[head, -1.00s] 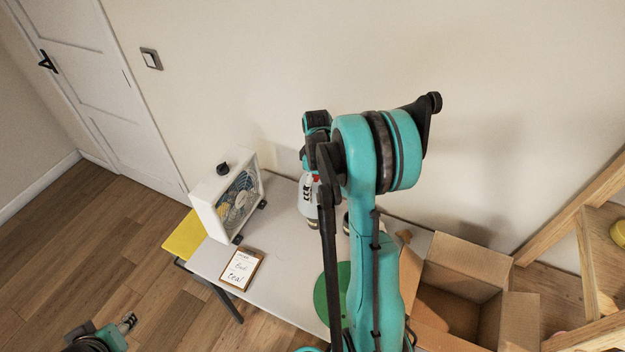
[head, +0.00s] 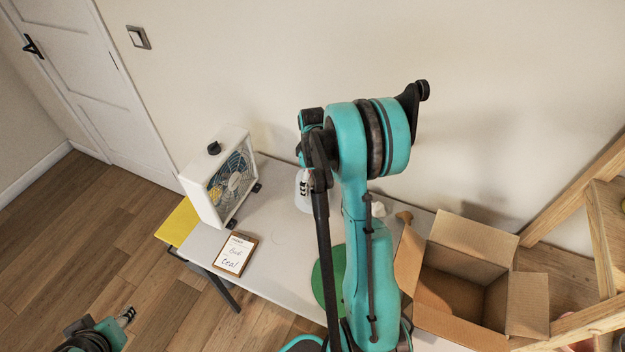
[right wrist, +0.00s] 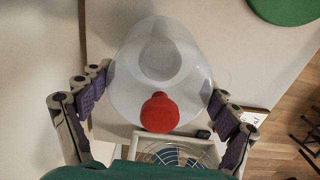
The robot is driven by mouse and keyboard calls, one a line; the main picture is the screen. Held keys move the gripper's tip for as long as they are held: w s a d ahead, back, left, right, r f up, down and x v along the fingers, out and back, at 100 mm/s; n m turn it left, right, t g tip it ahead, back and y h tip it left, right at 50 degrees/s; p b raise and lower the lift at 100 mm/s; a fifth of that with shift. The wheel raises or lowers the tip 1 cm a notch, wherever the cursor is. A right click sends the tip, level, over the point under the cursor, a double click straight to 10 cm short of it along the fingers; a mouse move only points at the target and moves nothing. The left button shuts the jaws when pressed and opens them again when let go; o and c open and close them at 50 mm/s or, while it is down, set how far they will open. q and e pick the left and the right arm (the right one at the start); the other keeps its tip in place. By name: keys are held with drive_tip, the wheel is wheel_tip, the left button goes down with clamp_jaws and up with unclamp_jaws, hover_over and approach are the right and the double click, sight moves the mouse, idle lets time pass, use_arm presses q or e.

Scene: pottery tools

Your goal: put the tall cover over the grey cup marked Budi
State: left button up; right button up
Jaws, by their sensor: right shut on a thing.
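The tall cover is a pale translucent dome with a red knob (right wrist: 159,112). In the right wrist view it stands between the fingers of my right gripper (right wrist: 161,84), which is shut on it. In the head view, part of the cover (head: 302,200) shows beside my right arm, which hides most of the gripper. A round outline shows through or at the cover's far end; I cannot tell whether it is a cup. No cup marked Budi can be made out. My left gripper (head: 126,316) is low at the left, away from the table, too small to judge.
The light table (head: 275,245) bears a white box fan (head: 222,180), a clipboard with a handwritten note (head: 236,254) and a green disc (head: 338,262). An open cardboard box (head: 470,275) stands at the right, near wooden shelving (head: 605,220). Bare tabletop lies between clipboard and disc.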

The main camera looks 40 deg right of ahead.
drive_tip(key=shift+f+b, duration=1.8)
drive_tip(key=shift+f, duration=0.65)
drive_tip(key=o, duration=1)
drive_tip(key=shift+c, duration=0.2)
drive_tip(key=shift+r, duration=0.1)
wheel_tip(320, 180, up, 12)
drive_tip(key=shift+f, duration=0.1)
